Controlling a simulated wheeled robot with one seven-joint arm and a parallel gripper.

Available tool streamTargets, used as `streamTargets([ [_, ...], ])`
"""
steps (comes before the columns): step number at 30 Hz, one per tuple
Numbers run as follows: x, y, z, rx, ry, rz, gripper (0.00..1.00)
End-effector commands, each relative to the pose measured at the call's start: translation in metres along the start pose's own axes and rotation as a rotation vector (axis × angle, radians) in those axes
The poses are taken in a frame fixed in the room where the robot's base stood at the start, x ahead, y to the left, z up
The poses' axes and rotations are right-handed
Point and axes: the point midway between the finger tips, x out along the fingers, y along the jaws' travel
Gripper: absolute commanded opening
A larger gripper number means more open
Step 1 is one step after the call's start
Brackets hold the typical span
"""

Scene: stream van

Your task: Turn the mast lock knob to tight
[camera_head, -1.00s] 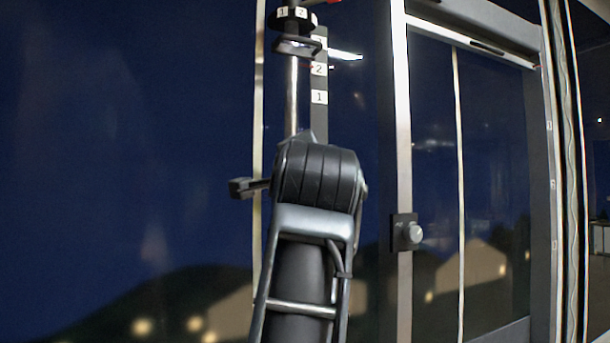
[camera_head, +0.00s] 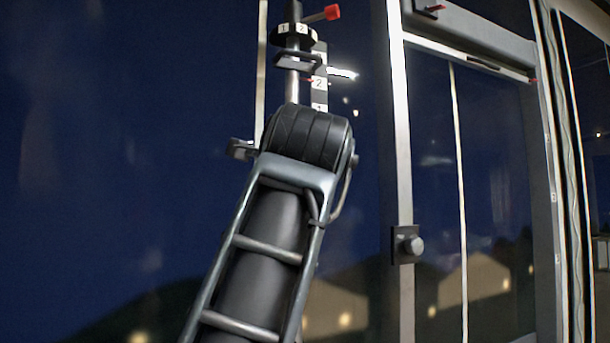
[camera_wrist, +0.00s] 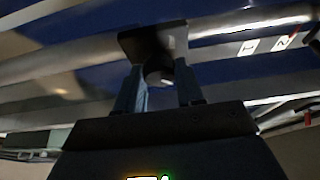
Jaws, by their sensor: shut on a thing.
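In the wrist view, the mast lock knob (camera_wrist: 160,76), a dark round knob, sits in front of a black plate (camera_wrist: 150,42) on a grey pole. My gripper (camera_wrist: 162,84) has a finger on each side of the knob and is shut on it. The knob's pointer or turn angle cannot be made out. In the head view, the mast (camera_head: 292,88) rises behind my arm, and my arm hides the gripper and this knob.
A number strip (camera_head: 319,83) and a red-tipped lever (camera_head: 332,12) are by the mast. A second knob (camera_head: 410,245) on a black plate is on the upright frame at right. A dark block (camera_head: 240,149) sticks out left of my arm.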

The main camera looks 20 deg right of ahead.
Motion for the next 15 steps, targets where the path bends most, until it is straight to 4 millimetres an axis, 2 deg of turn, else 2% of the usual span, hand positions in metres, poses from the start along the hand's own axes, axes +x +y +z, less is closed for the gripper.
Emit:
streamTargets([
  [8,0.0006,0.0021,-0.001,0.001,0.002,0.005,0.07],
  [9,0.0006,0.0021,-0.0011,0.001,0.002,0.005,0.39],
  [15,0.0004,0.0013,-0.0007,0.001,0.001,0.003,0.58],
])
